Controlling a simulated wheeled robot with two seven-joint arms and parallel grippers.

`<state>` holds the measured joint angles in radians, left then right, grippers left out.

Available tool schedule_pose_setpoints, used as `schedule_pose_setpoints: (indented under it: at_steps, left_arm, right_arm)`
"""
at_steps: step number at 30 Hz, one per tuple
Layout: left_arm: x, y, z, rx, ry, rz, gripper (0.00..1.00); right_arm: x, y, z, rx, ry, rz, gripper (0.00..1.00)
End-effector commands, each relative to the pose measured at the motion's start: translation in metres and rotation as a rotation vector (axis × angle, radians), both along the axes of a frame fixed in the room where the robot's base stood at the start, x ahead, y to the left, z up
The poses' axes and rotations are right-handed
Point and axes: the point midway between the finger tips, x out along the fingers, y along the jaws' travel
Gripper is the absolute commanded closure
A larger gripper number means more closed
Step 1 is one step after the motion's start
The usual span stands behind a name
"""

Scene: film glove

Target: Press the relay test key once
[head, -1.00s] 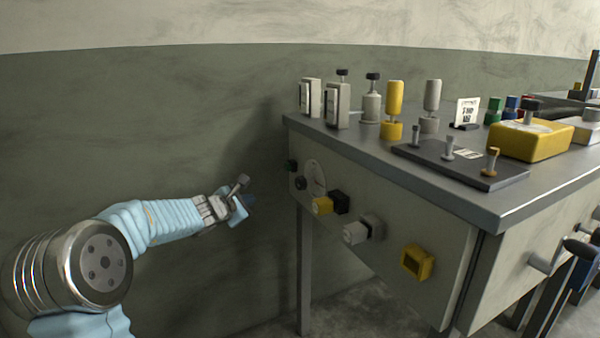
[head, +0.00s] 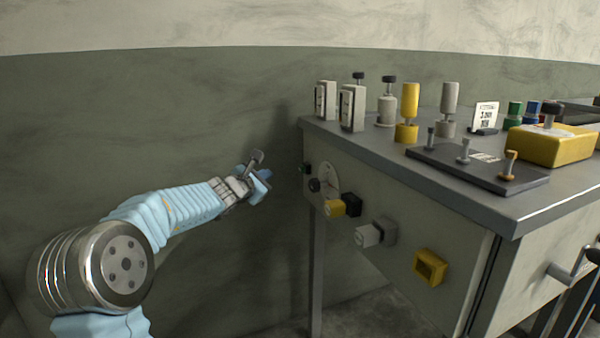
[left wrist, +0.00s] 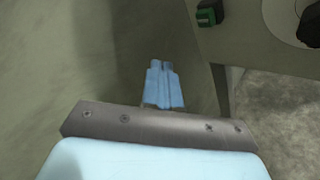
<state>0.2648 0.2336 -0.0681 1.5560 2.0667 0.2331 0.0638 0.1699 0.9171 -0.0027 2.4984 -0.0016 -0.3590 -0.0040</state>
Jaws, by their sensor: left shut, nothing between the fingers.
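The bench's front panel (head: 395,225) carries a small green button (head: 306,168), a black knob (head: 314,185), a round white dial (head: 330,178), a yellow block with a black part (head: 341,206), a grey-white block (head: 370,235) and a hollow yellow frame (head: 430,267). No label shows which one is the relay test key. My left gripper (head: 260,180) is shut and empty, left of the panel and apart from it. In the left wrist view its blue fingers (left wrist: 163,86) are together, with the green button (left wrist: 209,13) beyond them to the upper right. My right gripper is not in view.
The bench top (head: 385,143) holds several posts, a dark plate with pegs (head: 478,168) and a yellow box (head: 553,146). A bench leg (head: 315,275) stands below the panel's left end. The wall (head: 130,120) is behind my arm. A crank handle (head: 572,272) sticks out at the right.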

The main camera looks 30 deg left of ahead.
Motion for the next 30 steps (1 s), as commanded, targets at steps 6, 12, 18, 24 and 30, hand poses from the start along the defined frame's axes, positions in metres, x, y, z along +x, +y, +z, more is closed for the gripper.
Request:
schedule_pose_setpoints:
  at_steps: [6,12,18,24,30]
  left_arm:
    - [0.025,-0.022,-0.002,0.000,-0.001,-0.002,1.00]
    - [0.041,-0.035,-0.002,0.002,0.001,-0.001,1.00]
    - [0.048,-0.041,-0.001,0.001,0.001,0.000,1.00]
    - [0.049,-0.042,0.000,0.001,0.001,0.000,1.00]
    - [0.048,-0.041,0.000,0.001,0.001,0.000,1.00]
  right_arm:
    - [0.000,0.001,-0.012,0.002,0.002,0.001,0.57]
    - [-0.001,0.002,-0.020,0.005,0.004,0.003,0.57]
    - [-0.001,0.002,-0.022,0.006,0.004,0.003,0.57]
    - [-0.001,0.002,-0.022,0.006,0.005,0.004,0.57]
    - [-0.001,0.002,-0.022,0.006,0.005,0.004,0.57]
